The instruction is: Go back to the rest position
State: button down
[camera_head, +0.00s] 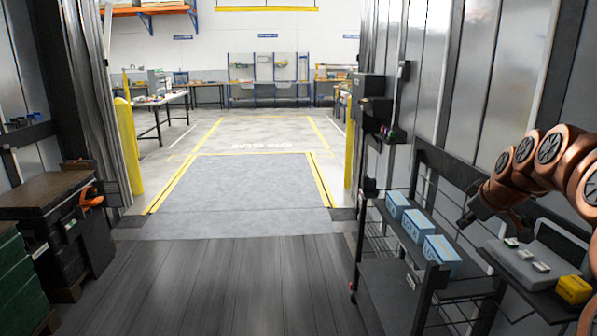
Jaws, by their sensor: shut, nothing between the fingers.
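My gripper (465,221) is at the right of the view, at the end of my copper-coloured arm. It is small and dark here, and its fingers are shut with nothing held. It hangs just right of the blue boxes, above the gap between the black cart (384,214) and a grey shelf. Three blue boxes stand in a row on the cart's top: a far one (397,205), a middle one (417,225) and a near one (441,253). The gripper appears apart from them.
Right of the cart, a shelf carries a grey case (523,268) with small pale items and a yellow block (574,290). Corrugated metal wall stands close behind. Yellow posts (128,148) flank the door. The dark plank floor (220,290) and ramp ahead are clear. Stacked pallets (45,193) stand left.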

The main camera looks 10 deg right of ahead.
jog(key=s+a+f+m+g+y+p, duration=0.1)
jog(key=s+a+f+g, duration=0.1)
jog(key=s+a, duration=0.6)
jog(key=s+a+f+g+y+p, duration=0.15)
jog(key=s+a, duration=0.35)
jog(key=a, duration=0.8)
jog(key=s+a+f+m+g+h+p, duration=0.1)
jog(key=s+a+f+m+g, duration=0.1)
jog(key=s, duration=1)
jog(key=s+a+f+m+g+h+p, duration=0.1)
jog(key=s+a+f+m+g, duration=0.1)
jog(key=s, duration=1.1)
notch_tip(320, 180, down, 4)
jog(key=a+g, duration=0.1)
jog(key=a, duration=0.1)
jog(key=shift+a+r+g, duration=0.25)
jog(key=shift+a+g, duration=0.05)
jog(key=shift+g, duration=0.05)
